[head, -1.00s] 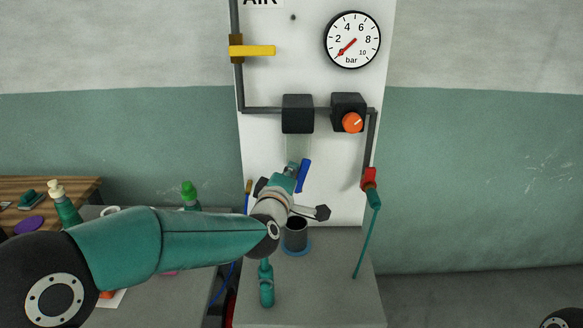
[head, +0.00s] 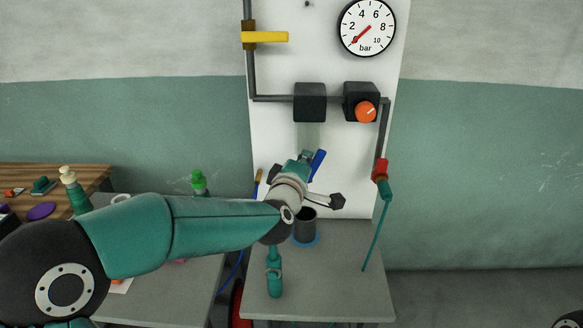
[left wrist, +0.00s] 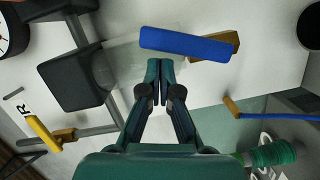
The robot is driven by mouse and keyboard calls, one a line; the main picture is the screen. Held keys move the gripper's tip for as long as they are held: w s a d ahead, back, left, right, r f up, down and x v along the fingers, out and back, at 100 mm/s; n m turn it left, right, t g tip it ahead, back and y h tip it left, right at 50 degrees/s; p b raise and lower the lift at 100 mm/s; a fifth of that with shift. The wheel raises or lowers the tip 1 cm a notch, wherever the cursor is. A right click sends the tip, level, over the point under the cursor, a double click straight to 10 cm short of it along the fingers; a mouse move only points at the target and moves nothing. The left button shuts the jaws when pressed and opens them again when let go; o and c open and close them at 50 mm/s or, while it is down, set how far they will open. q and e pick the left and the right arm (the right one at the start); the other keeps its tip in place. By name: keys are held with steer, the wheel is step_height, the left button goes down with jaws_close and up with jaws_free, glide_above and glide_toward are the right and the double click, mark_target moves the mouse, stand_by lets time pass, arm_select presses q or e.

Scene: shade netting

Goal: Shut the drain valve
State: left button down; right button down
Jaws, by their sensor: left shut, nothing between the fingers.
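The drain valve has a blue lever (head: 317,165) and sits under the clear bowl (head: 308,136) of the filter on the white panel. In the head view the lever slants, upper end to the right; its lower part is hidden by my wrist. In the left wrist view the blue lever (left wrist: 184,44) lies just beyond my fingertips, with the brass valve body (left wrist: 229,44) behind its right end. My left gripper (head: 307,154) is shut and empty, its tips close beside the lever; I cannot tell if they touch. The left wrist view shows its fingers (left wrist: 160,64) together.
A yellow lever (head: 266,37), a gauge (head: 367,27) and an orange knob (head: 365,112) are on the panel. A dark cup (head: 304,226) stands on the grey bench (head: 345,290) below. Bottles stand on the left.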

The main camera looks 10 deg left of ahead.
arm_select(q)
steer(key=s+a+r+b, duration=0.2)
steer(key=s+a+b, duration=0.1)
steer(key=s, duration=0.7)
steer(key=shift+s+a, duration=0.35)
